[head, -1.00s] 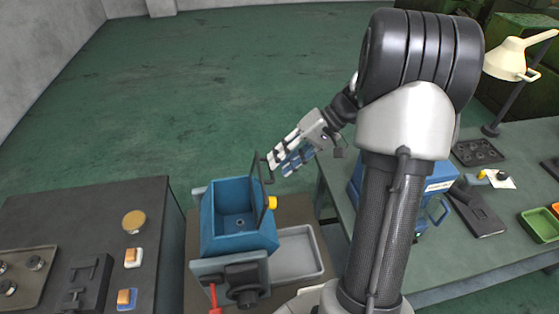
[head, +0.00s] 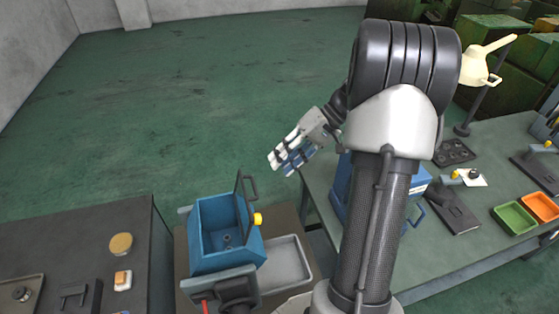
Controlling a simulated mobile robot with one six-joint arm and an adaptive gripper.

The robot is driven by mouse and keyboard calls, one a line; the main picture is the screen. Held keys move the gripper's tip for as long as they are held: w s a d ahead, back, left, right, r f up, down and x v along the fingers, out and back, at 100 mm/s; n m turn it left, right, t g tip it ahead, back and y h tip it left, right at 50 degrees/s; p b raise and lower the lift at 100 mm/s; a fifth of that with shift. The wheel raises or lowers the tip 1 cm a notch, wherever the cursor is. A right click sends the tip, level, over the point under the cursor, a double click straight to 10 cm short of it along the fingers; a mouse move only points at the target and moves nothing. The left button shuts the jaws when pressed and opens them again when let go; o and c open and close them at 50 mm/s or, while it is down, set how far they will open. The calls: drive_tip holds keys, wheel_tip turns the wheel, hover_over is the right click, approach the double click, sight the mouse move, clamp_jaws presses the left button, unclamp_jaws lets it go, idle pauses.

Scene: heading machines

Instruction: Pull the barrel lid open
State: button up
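The blue barrel (head: 215,256) is an open-topped box at lower centre; its inside and a small round fitting on its floor show. Its lid (head: 241,207) stands nearly upright along the right side, seen almost edge-on, with a dark bar handle (head: 252,187) on its outer face. A yellow knob (head: 257,219) sits beside the lid. My gripper (head: 279,164) is above and to the right of the handle, apart from it. Its fingers appear spread, with nothing visible between them.
A grey tray (head: 301,262) lies right of the barrel. A dark cabinet (head: 60,235) with buttons stands left. The green workbench (head: 480,225) at right holds a lamp (head: 470,70), green bin (head: 514,217) and orange bin (head: 540,206). Open floor lies behind the barrel.

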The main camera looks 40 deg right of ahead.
drive_tip(key=p+v, duration=0.6)
drive_tip(key=v, duration=0.5)
drive_tip(key=shift+f+p, duration=0.2)
drive_tip(key=shift+p, duration=0.1)
drive_tip(key=shift+s+d, duration=0.1)
idle(0.4)
drive_tip(key=v, duration=1.2)
idle(0.4)
